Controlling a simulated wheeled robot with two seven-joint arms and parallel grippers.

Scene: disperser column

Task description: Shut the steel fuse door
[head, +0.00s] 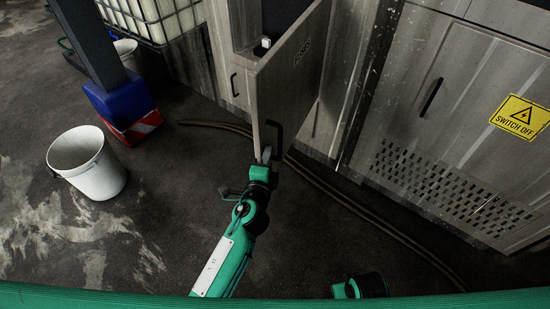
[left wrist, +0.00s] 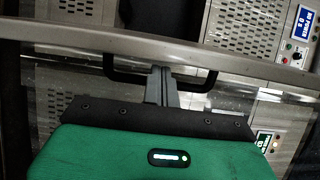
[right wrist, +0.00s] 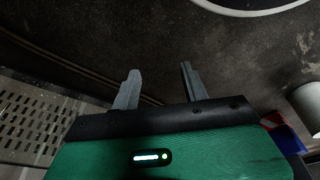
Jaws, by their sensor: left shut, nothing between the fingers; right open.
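The steel fuse door (head: 288,85) stands open, swung out from its cabinet in the head view, with lettering near its top. Its black bar handle (head: 276,139) is low on the outer edge; in the left wrist view the handle (left wrist: 112,69) shows below the door's long edge (left wrist: 80,40). My left gripper (head: 266,154) is shut and empty, its fingertips (left wrist: 160,70) right at the handle, overlapping its bar; I cannot tell whether they touch it. My right gripper (right wrist: 160,69) is open and empty over the dark floor, away from the door.
A grey cabinet (head: 440,70) with a yellow "switch off" sign (head: 521,117) stands at the right. A hose (head: 350,212) runs along the floor. A white bucket (head: 88,165) and a post with a blue and red base (head: 122,105) are at the left.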

